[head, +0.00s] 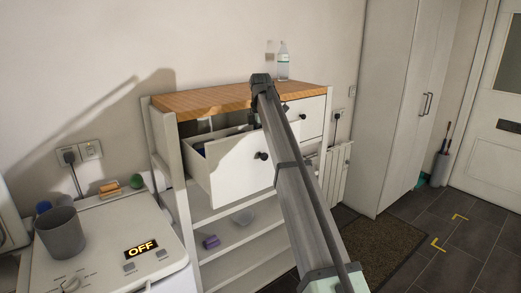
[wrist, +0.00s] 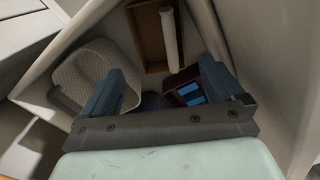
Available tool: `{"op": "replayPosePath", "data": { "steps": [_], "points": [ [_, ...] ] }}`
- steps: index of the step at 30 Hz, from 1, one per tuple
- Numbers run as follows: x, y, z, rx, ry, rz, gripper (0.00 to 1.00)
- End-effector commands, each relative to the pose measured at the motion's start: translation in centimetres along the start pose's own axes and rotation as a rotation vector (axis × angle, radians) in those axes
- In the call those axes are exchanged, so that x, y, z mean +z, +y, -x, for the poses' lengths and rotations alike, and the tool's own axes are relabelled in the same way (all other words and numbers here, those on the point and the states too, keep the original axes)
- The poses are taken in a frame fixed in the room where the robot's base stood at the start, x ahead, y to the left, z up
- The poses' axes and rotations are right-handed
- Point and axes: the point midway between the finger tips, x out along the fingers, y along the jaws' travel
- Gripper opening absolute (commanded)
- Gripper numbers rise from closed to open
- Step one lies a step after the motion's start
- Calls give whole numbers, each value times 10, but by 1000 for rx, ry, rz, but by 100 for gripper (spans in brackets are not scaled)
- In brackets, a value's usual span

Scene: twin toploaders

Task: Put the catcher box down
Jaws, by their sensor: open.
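My gripper (wrist: 160,88) shows in the wrist view with its two blue fingers apart, above the inside of the open drawer (head: 238,168). No object is visibly clamped between them. A pale woven container (wrist: 70,78) lies beside the left finger. A dark red and blue item (wrist: 188,92) lies close to the right finger; I cannot tell whether they touch. A brown wooden box (wrist: 150,35) with a white roll (wrist: 168,25) lies at the far end. I cannot tell which of these is the catcher box. In the head view my arm and the drawer front hide most of the drawer's contents.
The drawer sticks out of a white cabinet with a wooden top (head: 210,98). A bottle (head: 283,62) stands on the top. A washer (head: 120,240) with a grey cup (head: 60,233) stands left.

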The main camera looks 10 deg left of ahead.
Motion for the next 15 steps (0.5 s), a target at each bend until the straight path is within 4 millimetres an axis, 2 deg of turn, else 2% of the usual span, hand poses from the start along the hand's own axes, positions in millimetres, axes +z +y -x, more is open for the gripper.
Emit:
{"op": "replayPosePath", "data": {
  "steps": [1,6,15],
  "points": [
    [0,2,12,1,0,0,94],
    [0,2,43,1,0,0,94],
    [0,1,75,8,0,0,94]
  ]
}}
